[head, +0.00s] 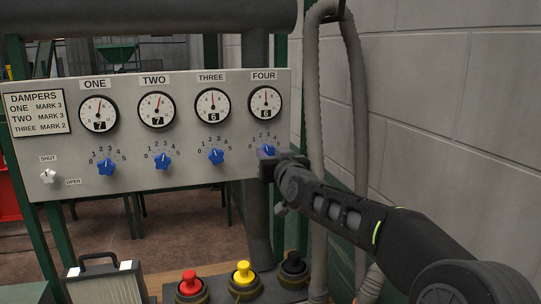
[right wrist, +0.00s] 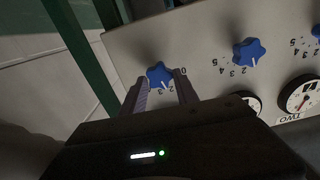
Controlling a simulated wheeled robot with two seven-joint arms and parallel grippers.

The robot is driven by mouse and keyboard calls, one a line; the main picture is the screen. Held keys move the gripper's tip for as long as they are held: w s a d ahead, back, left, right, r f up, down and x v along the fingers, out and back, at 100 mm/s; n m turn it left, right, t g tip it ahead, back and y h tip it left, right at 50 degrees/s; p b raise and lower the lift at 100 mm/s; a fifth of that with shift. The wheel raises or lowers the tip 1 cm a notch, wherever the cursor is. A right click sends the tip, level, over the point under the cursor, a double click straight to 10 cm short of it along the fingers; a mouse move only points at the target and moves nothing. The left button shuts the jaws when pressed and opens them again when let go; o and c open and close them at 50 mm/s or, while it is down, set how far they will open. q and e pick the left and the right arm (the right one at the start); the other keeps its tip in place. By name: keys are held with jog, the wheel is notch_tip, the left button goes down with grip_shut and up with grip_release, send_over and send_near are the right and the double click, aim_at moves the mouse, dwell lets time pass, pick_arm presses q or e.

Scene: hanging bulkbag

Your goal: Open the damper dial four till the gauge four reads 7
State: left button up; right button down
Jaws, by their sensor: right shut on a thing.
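Damper dial four (head: 266,150) is a blue star-shaped knob at the right end of the grey panel. My right gripper (head: 267,158) is at it, partly covering it from below. In the right wrist view, the same dial four (right wrist: 160,74) sits between the two fingers of my right gripper (right wrist: 162,90), which is shut on it. Its white mark points near the 2 and 3, but the exact mark is hard to read. Gauge four (head: 265,103) shows 6 in its window, with its needle about upright. My left gripper is not in view.
Dial three (head: 216,156) is left of dial four, under gauge three (head: 213,105), which reads 6. Gauges one (head: 99,113) and two (head: 157,109) read 7. A white shut/open switch (head: 48,176) is at the lower left. A grey hose (head: 313,130) hangs right of the panel.

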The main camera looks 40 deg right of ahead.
dwell(0.3)
jog(key=shift+f+m+b, duration=0.1)
jog(key=shift+m+b, duration=1.1)
jog(key=shift+m, duration=0.3)
jog(key=shift+m+b, duration=0.55)
jog(key=shift+m, duration=0.95)
jog(key=shift+d, duration=0.1)
jog(key=c, duration=0.9)
grip_release()
jog(key=shift+s, duration=0.15)
jog(key=v, duration=0.7)
jog(key=shift+s, duration=0.3)
